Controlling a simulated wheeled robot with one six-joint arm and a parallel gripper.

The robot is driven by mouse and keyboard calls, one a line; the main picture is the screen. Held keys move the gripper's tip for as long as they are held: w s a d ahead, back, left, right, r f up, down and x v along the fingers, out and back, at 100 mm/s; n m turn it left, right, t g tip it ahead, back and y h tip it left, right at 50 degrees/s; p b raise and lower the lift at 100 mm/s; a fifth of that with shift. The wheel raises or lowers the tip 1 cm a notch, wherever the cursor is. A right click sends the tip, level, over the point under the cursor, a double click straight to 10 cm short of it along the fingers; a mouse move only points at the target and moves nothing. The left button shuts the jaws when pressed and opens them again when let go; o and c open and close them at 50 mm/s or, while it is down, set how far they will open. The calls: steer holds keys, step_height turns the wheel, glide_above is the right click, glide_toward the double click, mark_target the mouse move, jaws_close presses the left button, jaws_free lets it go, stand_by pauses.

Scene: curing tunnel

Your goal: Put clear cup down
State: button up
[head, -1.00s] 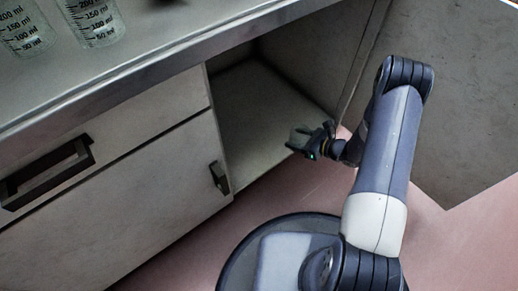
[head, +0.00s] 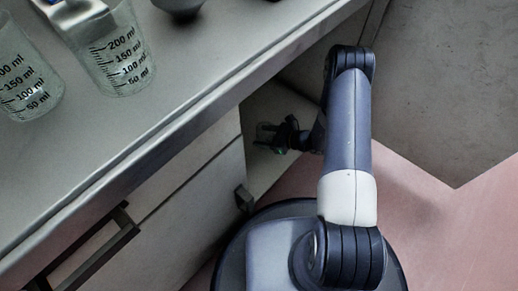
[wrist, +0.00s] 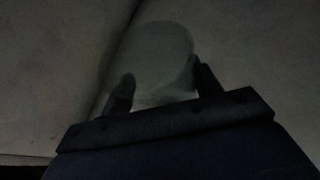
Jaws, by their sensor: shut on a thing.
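In the wrist view the cup (wrist: 158,58) is a pale, see-through round shape between the two dark fingers of my gripper (wrist: 160,88).
The counter (head: 200,105) overhangs the cabinet and carries graduated beakers (head: 115,58) at the upper left. A drawer handle (head: 95,250) and a cabinet door handle (head: 243,198) stick out in front. The pink floor (head: 415,215) at right is clear.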

step_height(320, 180, down, 9)
steer(key=b, duration=0.3)
steer(key=shift+r, duration=0.2)
steer(key=shift+f, duration=0.1)
steer(key=o, duration=1.1)
steer(key=shift+c, duration=0.2)
steer(key=shift+d+r, duration=0.15)
steer(key=shift+r, duration=0.05)
steer(key=p+v, duration=0.3)
steer(key=v, duration=0.8)
steer(key=shift+s+d+r, duration=0.1)
steer(key=shift+s+d, duration=0.15)
